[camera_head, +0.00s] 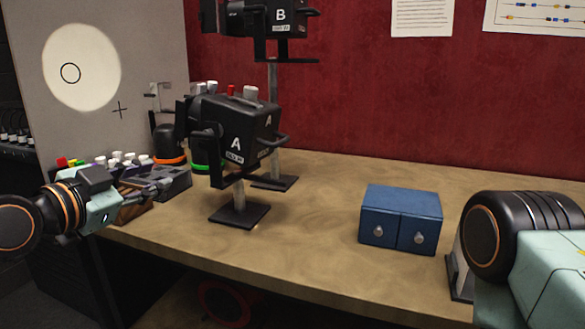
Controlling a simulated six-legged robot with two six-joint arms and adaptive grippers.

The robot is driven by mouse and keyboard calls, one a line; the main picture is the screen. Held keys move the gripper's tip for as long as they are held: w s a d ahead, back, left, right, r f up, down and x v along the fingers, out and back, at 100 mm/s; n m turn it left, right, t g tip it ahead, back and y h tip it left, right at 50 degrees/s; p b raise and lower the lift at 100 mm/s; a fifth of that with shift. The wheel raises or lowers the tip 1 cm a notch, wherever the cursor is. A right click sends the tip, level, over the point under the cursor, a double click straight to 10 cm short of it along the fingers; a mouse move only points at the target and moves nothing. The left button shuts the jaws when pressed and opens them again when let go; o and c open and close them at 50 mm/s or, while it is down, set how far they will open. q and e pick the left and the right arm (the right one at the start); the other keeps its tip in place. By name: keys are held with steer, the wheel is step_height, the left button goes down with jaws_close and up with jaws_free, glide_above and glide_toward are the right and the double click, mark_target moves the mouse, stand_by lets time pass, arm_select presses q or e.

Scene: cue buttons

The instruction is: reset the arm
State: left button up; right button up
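My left arm comes in from the left, and its gripper (163,187) points right over the left end of the wooden table (300,255). Its fingers are dark and small against a grey box behind them. I cannot tell whether they are open or shut, and I see nothing clearly held in them. My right arm (545,245) fills the lower right corner with a black joint and a pale green link. My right gripper is out of view.
Spotlight A (240,130) stands on the table, with spotlight B (280,18) on a taller stand behind. A blue two-door cabinet (402,205) sits right of centre. A control box with coloured buttons (110,160) is at the left. The table front between spotlight A and the cabinet is clear.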

arm_select(q)
steer(key=s+f+n+g+y, duration=0.1)
steer(key=s+f+n+g, duration=0.2)
steer(key=f, duration=0.6)
steer(key=s+d+f+n+g+y, duration=0.1)
steer(key=s+f+n+g, duration=0.2)
steer(key=f, duration=0.5)
steer(key=s+f+n+g+y, duration=0.1)
steer(key=s+f+n, duration=0.1)
steer(key=f+n, duration=0.5)
steer(key=s+f+m+g+y, duration=0.1)
steer(key=s+f+g, duration=0.3)
steer(key=s+f, duration=0.7)
steer(key=s+d+f+m+g+y, duration=0.1)
steer(key=s+f+g, duration=0.3)
steer(key=s+f, duration=0.7)
steer(key=s, duration=0.6)
steer(key=shift+s+f+g, duration=0.25)
steer(key=shift+g, duration=0.15)
